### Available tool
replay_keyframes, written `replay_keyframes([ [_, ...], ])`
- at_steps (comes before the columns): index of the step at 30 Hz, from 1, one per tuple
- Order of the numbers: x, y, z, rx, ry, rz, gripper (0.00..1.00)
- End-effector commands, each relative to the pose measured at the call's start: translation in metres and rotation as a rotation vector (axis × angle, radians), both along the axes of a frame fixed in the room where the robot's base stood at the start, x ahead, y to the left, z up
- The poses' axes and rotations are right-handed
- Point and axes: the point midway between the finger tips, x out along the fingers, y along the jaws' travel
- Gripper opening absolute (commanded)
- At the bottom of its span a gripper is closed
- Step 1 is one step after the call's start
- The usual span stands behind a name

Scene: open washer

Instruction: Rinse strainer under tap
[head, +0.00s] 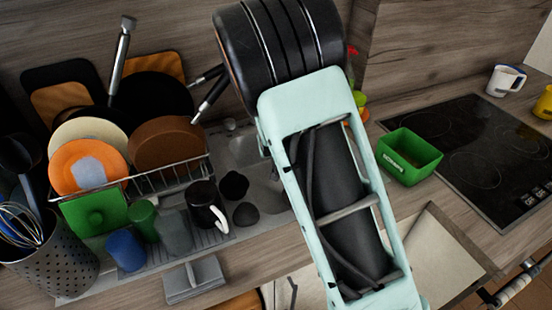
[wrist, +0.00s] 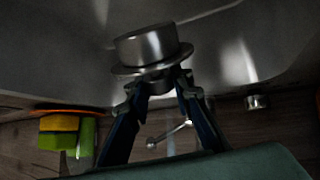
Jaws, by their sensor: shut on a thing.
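In the wrist view my gripper (wrist: 165,85) has its two dark blue fingers closed on a round metal strainer (wrist: 145,48) with a wide flange. The strainer is in front of a grey metal surface, which looks like the sink basin (wrist: 60,60). A thin metal spout-like part (wrist: 170,135), perhaps the tap, shows behind the fingers. I cannot tell whether water runs. In the head view my arm hides the gripper, the strainer and most of the sink (head: 245,150).
A dish rack (head: 185,174) with plates and pans stands left of the sink, near cups and a black mug (head: 207,207). A utensil holder (head: 55,258) is at far left. Right are a green container (head: 408,156) and a dark hob (head: 470,150). A yellow-green sponge (wrist: 60,132) shows in the wrist view.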

Motion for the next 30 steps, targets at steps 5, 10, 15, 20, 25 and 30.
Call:
replay_keyframes([
  [5, 0.001, 0.007, 0.001, 0.000, 0.000, 0.000, 0.00],
  [10, 0.001, 0.013, 0.001, -0.001, 0.000, 0.001, 0.00],
  [15, 0.001, 0.020, 0.001, 0.000, 0.000, 0.000, 0.00],
  [20, 0.001, 0.027, 0.001, 0.000, -0.001, 0.002, 0.00],
  [25, 0.002, 0.029, 0.001, 0.001, -0.001, -0.001, 0.00],
  [30, 0.002, 0.029, 0.000, 0.001, -0.001, -0.001, 0.00],
])
